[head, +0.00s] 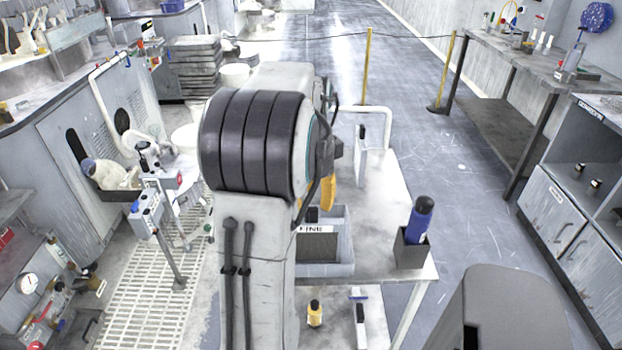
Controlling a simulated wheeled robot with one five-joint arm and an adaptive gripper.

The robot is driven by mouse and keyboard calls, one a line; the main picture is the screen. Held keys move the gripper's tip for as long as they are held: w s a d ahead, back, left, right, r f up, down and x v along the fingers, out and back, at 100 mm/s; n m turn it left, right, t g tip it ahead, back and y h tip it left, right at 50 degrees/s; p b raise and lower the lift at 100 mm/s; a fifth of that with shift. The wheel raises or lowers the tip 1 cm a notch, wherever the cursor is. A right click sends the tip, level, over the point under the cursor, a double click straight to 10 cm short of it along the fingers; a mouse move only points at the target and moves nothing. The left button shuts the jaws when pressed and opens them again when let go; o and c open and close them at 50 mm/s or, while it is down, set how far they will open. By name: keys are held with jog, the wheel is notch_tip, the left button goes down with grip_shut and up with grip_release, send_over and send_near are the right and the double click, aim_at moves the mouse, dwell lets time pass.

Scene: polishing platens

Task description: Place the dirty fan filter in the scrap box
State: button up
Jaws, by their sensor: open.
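I cannot make out a dirty fan filter in the head view. No box here can be read as the scrap box. A grey bin (340,269) with a label that seems to read "FINE" stands on the white table, partly behind my arm. My arm fills the middle of the view, with a black ribbed joint at its top. I cannot pick out my gripper's fingers; the arm hides what is behind it.
The white table (385,205) bears a dark holder (411,254) with a blue bottle (419,217). A workbench (520,62) and a grey cabinet (562,222) stand at right. The floor (445,165) between them and the table is clear. Stacked trays (197,68) stand at back left.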

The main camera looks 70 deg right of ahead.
jog(key=shift+r+b, duration=0.5)
jog(key=shift+r, duration=2.4)
jog(key=w+a+f+n+t, duration=0.1)
jog(key=w+a+n, duration=1.4)
jog(key=a, duration=0.3)
jog(key=s+a+f+n+t, duration=0.1)
jog(key=a+f+n, duration=0.2)
jog(key=a+n, duration=0.5)
jog(key=s+a+f+n+t, duration=0.1)
jog(key=s+a+f+n, duration=0.1)
jog(key=a+n, duration=0.7)
jog(key=shift+a+f+y, duration=0.3)
jog(key=shift+a+f, duration=0.4)
jog(key=shift+a, duration=0.55)
jog(key=shift+d, duration=0.1)
